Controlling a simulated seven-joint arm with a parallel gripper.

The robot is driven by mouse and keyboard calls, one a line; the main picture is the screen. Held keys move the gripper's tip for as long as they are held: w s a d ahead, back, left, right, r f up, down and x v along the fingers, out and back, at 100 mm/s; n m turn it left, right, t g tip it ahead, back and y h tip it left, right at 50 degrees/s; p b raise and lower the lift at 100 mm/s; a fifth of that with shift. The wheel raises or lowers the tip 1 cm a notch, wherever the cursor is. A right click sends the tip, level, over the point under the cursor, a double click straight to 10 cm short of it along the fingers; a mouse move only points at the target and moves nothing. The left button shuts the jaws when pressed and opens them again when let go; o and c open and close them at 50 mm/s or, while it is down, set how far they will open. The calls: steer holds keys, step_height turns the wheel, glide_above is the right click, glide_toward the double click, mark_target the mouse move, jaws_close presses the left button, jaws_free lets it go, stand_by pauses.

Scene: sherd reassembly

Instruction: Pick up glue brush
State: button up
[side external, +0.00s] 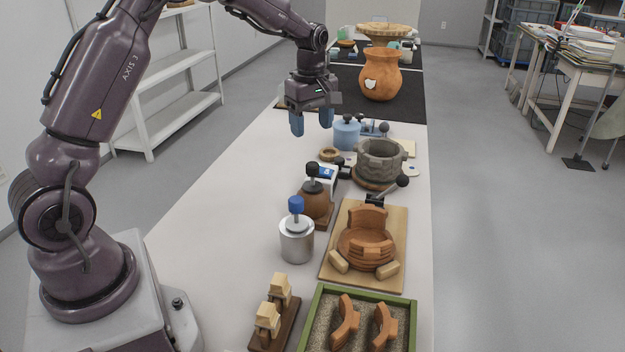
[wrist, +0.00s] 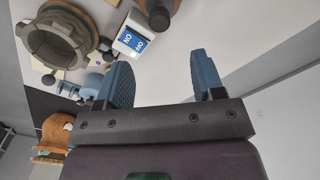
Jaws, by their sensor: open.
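A silver jar (side external: 297,243) stands on the white table, left of the wooden board. A blue-topped handle (side external: 296,205) rises upright from the jar; it looks like the glue brush, with its lower end hidden inside. My gripper (side external: 312,120) hangs above the table, farther back than the jar and well above it. Its two blue fingers point down, apart, with nothing between them. In the wrist view the open fingers (wrist: 162,72) frame bare white table, and I cannot make out the silver jar there.
The wooden board (side external: 341,272) holds a partly built terracotta bowl (side external: 366,250). A grey stone-like ring (side external: 379,160), blue jar (side external: 347,135) and terracotta vase (side external: 380,84) stand farther back. The table's left side is clear.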

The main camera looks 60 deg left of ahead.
mark_target(313, 175)
steer(key=shift+f+n, duration=0.15)
steer(key=shift+n, duration=0.15)
step_height(313, 175, down, 13)
steer(key=shift+w+d+r, duration=0.1)
steer(key=shift+d, duration=0.05)
steer(key=shift+c, duration=0.4)
steer(key=c, duration=0.7)
